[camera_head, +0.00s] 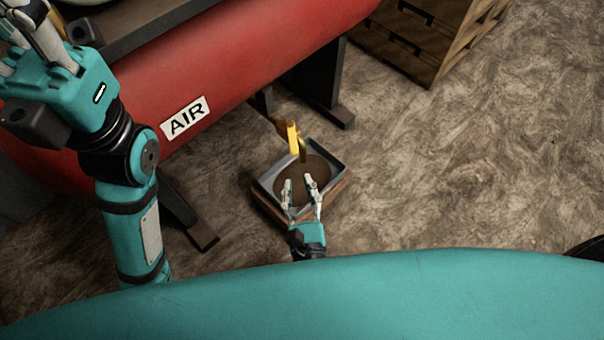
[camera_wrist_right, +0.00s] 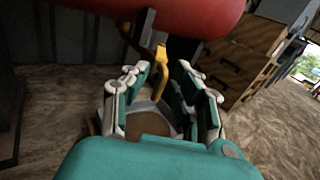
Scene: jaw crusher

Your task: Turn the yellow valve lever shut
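The yellow valve lever (camera_head: 292,137) sticks out below the red air tank (camera_head: 240,60), above a square tray. In the right wrist view the lever (camera_wrist_right: 160,62) shows between and beyond my fingers. My right gripper (camera_head: 299,183) is open, with its fingers spread over the tray and pointing at the lever. In the head view a gap shows between the fingertips and the lever. My left gripper (camera_head: 35,40) is at the upper left, in front of the tank, and partly cut off by the frame edge, so its opening is unclear.
The metal tray (camera_head: 268,183) with brown contents sits under the lever on a wooden base. Dark tank supports (camera_head: 325,85) stand on the floor nearby. Wooden crates (camera_head: 425,45) are at the upper right.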

